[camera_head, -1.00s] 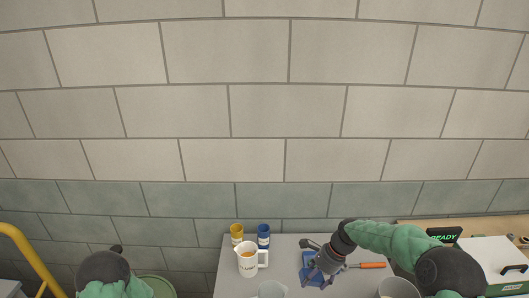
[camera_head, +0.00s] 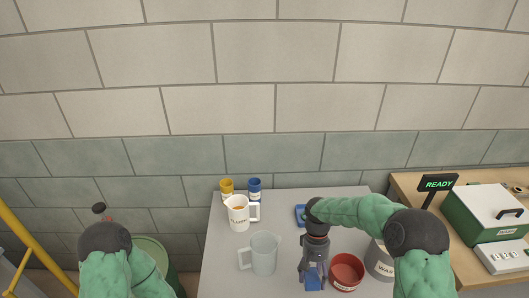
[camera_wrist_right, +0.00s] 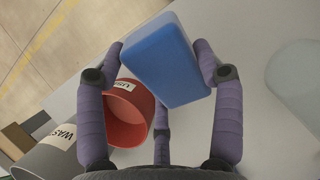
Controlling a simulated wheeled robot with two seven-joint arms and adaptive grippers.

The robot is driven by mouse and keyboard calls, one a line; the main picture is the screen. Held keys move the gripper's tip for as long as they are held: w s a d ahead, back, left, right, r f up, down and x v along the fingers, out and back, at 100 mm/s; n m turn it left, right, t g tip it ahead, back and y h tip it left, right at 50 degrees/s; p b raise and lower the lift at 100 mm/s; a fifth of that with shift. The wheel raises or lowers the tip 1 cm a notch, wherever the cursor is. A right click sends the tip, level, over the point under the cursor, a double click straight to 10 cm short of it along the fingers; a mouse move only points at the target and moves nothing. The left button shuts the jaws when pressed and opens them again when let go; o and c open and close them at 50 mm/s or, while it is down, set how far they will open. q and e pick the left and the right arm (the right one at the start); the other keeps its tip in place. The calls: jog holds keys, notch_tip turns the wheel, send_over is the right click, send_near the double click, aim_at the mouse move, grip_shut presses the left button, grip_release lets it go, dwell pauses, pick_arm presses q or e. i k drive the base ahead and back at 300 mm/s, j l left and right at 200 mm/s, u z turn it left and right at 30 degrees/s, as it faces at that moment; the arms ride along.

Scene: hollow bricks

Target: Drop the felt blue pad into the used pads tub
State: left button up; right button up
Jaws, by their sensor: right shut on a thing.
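My right gripper (camera_head: 313,274) is shut on the blue pad (camera_head: 313,283), above the front of the grey table. In the right wrist view the pad (camera_wrist_right: 165,60) is a blue block with a lighter blue face, gripped between the fingers. The red tub (camera_head: 347,271) stands just right of the gripper in the head view. In the right wrist view the tub (camera_wrist_right: 126,118) lies below and left of the pad, with a partly hidden label beginning "USE". The pad is outside the tub. My left arm shows at the left, but its gripper is not visible.
A grey container (camera_head: 379,264) labelled "WAS…" stands right of the red tub. A translucent jug (camera_head: 264,254) stands left of the gripper. A white jug (camera_head: 238,214), yellow cup (camera_head: 227,187) and blue cup (camera_head: 254,187) stand behind. A blue item (camera_head: 300,216) lies partly behind my right arm.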

aim_at(341, 276)
jog(key=k, duration=0.6)
jog(key=l+u, duration=0.1)
jog(key=u, duration=1.3)
jog(key=k+l, duration=0.15)
jog(key=l, duration=0.25)
jog(key=k+l+u, duration=0.1)
jog(key=l, duration=0.25)
jog(key=k+l, duration=0.25)
jog(key=l, duration=0.15)
jog(key=k+l, duration=0.15)
jog(key=l, duration=0.2)
jog(key=k+l+u, duration=0.1)
jog(key=l, duration=0.3)
jog(key=i+l, duration=0.1)
jog(key=l, duration=0.65)
jog(key=i, duration=0.05)
